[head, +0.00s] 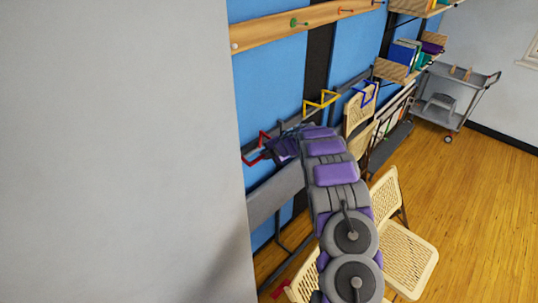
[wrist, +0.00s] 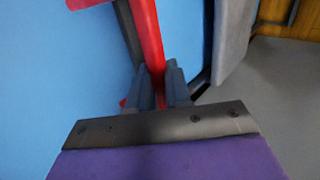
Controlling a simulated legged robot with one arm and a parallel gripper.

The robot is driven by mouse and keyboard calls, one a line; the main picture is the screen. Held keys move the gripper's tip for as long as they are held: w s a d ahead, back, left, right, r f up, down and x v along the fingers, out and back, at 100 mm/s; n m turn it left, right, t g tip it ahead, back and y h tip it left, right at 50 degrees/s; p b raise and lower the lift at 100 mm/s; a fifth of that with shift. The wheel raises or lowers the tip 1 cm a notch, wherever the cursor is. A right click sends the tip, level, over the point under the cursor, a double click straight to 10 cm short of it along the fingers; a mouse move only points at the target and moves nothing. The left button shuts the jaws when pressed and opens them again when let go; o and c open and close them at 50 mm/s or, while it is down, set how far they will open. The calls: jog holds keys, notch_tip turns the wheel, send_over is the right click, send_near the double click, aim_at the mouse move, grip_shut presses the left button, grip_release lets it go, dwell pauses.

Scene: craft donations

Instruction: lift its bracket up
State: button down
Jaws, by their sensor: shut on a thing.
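A red bracket (head: 264,138) is at the left end of a dark wall rail, beside the edge of the pale wall. My gripper (head: 272,150) reaches it from the right. In the wrist view, the red bar of the bracket (wrist: 150,40) runs down between the two dark fingers of my gripper (wrist: 159,88), which are shut on it. The fingers and palm hide the lower end of the bar. A yellow bracket (head: 322,102) and a blue bracket (head: 368,95) are farther right along the rail.
A large pale wall (head: 120,150) fills the left side. A grey panel (head: 275,195) lies just below the red bracket. A woven chair (head: 408,258) stands on the wooden floor to the right of my arm. A grey cart (head: 456,95) stands far back.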

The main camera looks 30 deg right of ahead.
jog(key=shift+w+a+r+g+h+p, duration=0.2)
jog(key=shift+w+a+r+g+p, duration=0.15)
jog(key=shift+w+r+g, duration=0.25)
jog(key=shift+w+a+r+g+h+p, duration=0.2)
jog(key=shift+w+a+r+g, duration=0.3)
jog(key=shift+g, duration=0.1)
jog(key=c, duration=1.4)
grip_release()
jog(key=shift+w+a, duration=0.1)
jog(key=shift+o, duration=0.8)
jog(key=shift+w+a+f, duration=0.15)
jog(key=shift+w+f, duration=0.05)
jog(key=shift+w, duration=0.3)
jog(key=b+v, duration=0.3)
jog(key=v, duration=1.5)
jog(key=shift+r, duration=0.15)
